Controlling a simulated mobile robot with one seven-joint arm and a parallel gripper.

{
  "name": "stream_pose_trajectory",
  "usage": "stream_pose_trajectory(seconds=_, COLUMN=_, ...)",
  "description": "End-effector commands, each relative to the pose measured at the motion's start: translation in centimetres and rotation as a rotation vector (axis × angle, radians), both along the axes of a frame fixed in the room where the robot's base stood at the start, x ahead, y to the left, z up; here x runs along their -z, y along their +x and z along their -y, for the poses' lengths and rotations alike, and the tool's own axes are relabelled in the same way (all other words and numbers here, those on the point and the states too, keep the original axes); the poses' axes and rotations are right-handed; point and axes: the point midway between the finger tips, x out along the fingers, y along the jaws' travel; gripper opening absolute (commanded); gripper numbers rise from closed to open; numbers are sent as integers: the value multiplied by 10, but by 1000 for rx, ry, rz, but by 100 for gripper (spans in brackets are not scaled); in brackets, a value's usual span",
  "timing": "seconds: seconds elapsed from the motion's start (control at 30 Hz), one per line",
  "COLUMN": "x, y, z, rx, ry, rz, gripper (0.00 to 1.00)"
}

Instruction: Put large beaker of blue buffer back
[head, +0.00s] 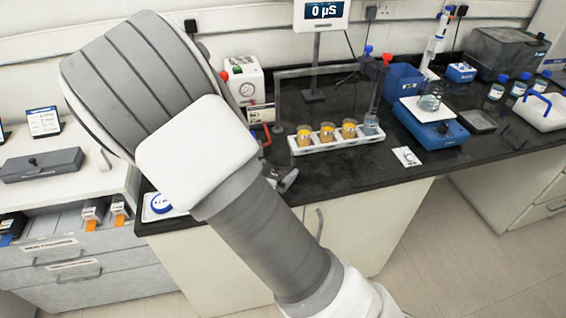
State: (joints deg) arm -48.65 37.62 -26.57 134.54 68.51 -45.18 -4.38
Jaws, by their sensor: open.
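A clear beaker with pale blue liquid (371,125) stands upright at the right end of a long white rack (335,140) on the black bench. A rounded glass vessel with bluish-green contents (430,102) stands on the blue stirrer (431,128) to its right. I cannot tell for certain which is the large beaker of blue buffer. My arm covers the left middle of the view. Small grey pieces at its right edge look like my gripper (287,181), open, mostly hidden and apart from both vessels. Nothing shows between its jaws.
A small white card (407,156) lies near the front edge. Bottles (497,87) stand at the right. Bare bench shows in front of the rack.

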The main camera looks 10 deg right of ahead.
Motion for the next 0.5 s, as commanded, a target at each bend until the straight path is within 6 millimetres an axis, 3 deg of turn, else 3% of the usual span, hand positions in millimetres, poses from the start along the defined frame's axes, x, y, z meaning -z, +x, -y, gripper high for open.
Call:
stream_pose_trajectory(seconds=0.3, x=-24, y=-37, z=-29, rx=-1, ry=0, rz=0, gripper=100)
stream_pose_trajectory(seconds=0.5, x=-28, y=-38, z=-39, rx=-27, ry=74, rz=-23, gripper=100)
